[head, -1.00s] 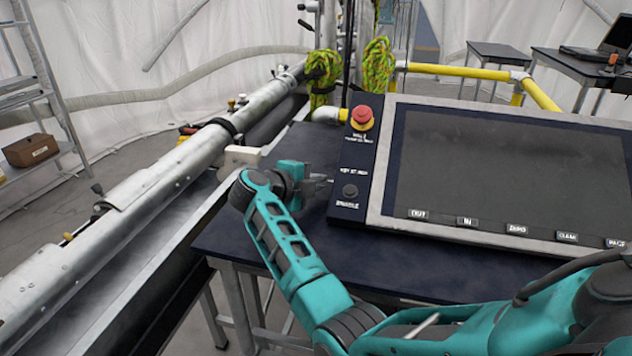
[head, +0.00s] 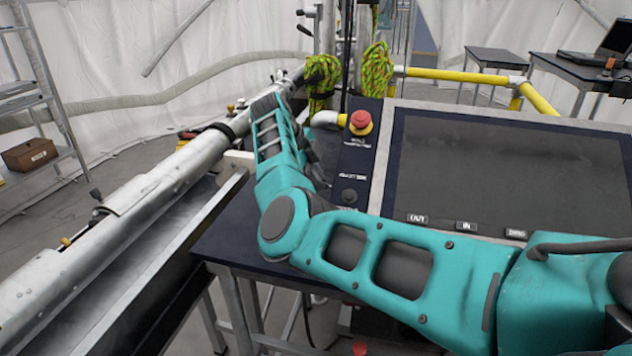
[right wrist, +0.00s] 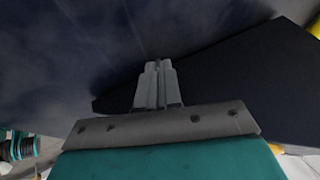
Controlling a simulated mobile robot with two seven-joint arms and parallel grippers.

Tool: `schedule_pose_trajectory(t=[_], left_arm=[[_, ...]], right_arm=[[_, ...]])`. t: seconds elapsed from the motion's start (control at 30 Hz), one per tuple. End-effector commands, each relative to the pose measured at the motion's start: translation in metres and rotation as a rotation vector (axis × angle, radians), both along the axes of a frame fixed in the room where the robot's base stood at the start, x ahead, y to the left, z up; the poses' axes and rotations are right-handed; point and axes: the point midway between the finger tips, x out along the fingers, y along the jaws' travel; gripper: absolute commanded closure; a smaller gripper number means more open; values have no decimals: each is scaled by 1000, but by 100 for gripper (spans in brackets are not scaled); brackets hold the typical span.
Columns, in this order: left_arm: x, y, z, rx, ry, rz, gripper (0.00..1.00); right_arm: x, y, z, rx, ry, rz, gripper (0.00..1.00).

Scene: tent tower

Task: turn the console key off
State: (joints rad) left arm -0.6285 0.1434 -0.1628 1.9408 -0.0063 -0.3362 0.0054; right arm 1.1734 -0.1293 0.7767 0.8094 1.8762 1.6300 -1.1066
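The console (head: 395,180) has a dark screen in a light frame and a navy control strip on its left. The strip carries a red mushroom button (head: 360,122), small white lettering and a black round knob (head: 349,196). I cannot make out the key; my right arm covers the area left of the strip. My right gripper is mostly hidden behind its teal arm in the head view. In the right wrist view, the right gripper (right wrist: 157,68) has its grey fingers together, with nothing visible between them, facing a dark blue surface.
The dark table (head: 225,235) holds the console. A long metal tube (head: 150,200) runs along the left. Yellow rails (head: 455,72) and green rope coils (head: 377,70) stand behind. Side tables (head: 497,58) are at the back right.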

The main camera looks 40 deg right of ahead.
Motion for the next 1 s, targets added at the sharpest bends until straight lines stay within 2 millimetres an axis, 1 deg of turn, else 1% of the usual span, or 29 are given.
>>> schedule_pose_trajectory(t=[0.1,0.5,1.0], left_arm=[[0,0,-4,0,0,0,48],[0,0,-13,0,0,0,48],[3,0,-15,0,-7,0,48]], right_arm=[[1,0,-1,45,34,3,100],[2,-2,0,134,108,1,100],[2,-4,0,176,144,0,100]])
